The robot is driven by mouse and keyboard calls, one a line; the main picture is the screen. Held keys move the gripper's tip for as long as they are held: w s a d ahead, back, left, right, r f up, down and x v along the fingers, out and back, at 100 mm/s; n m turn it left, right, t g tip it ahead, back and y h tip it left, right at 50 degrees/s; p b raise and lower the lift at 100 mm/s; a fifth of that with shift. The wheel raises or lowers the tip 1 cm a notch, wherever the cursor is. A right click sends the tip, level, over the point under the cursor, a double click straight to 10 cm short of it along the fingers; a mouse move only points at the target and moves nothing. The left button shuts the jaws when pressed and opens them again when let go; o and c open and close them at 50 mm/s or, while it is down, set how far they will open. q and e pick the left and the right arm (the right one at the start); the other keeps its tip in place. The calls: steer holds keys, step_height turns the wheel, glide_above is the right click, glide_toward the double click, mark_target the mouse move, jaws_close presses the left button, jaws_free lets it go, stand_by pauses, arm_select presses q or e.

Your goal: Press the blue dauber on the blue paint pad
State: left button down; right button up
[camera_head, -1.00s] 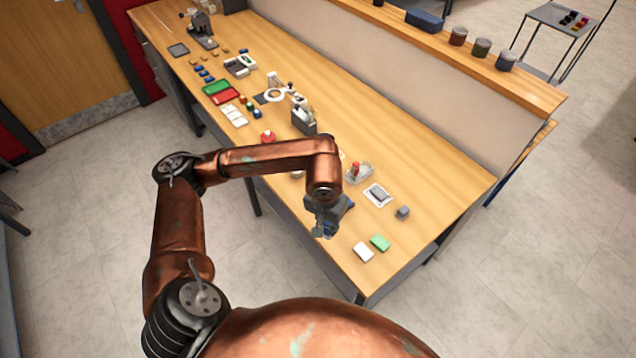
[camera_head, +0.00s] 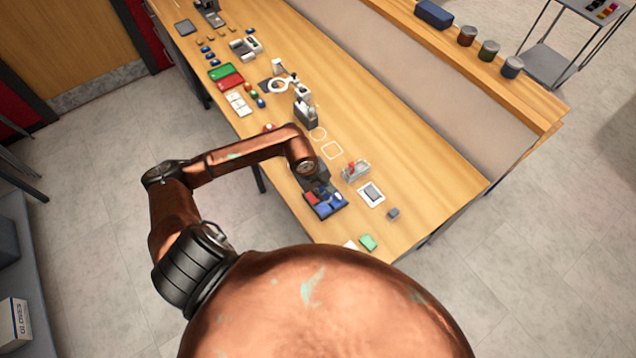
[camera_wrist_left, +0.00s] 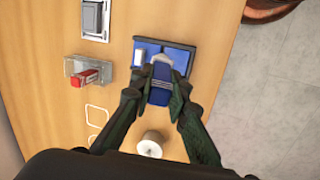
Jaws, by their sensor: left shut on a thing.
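My left gripper (camera_wrist_left: 163,92) is shut on the blue dauber (camera_wrist_left: 160,82), a blue block with a pale end. It holds the dauber at the blue paint pad (camera_wrist_left: 178,54), in a dark blue tray seen beyond the fingers. In the head view the tray (camera_head: 326,213) lies near the table's front edge, with blue pads and a red patch, and my left gripper (camera_head: 320,190) is over it. The dauber and fingers hide part of the tray. I cannot tell whether the dauber touches the pad. My right gripper is out of view.
A clear holder with a red piece (camera_head: 354,170) stands behind the tray. A white card with a grey piece (camera_head: 371,194), a small grey block (camera_head: 394,214) and a green block (camera_head: 368,242) lie to the right. A white round knob (camera_wrist_left: 150,145) sits near the gripper.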

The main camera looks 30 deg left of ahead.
arm_select(q)
steer(key=shift+n, duration=0.8)
steer(key=f, duration=0.1)
steer(key=a+f, duration=0.1)
steer(key=f, duration=0.1)
steer(key=f+b, duration=0.1)
steer(key=f, duration=0.1)
steer(key=shift+s+a+f, duration=0.15)
steer(key=shift+s+a, duration=0.15)
steer(key=shift+s, duration=0.1)
steer(key=shift+f, duration=0.65)
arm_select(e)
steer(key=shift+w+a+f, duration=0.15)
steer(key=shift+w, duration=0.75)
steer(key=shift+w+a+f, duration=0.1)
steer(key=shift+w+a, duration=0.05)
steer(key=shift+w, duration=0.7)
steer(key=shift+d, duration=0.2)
arm_select(q)
steer(key=shift+f+b, duration=0.2)
steer(key=shift+b, duration=0.2)
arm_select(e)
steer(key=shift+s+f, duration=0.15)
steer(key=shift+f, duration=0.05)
arm_select(q)
steer(key=shift+f+b, duration=0.4)
steer(key=shift+b, duration=0.05)
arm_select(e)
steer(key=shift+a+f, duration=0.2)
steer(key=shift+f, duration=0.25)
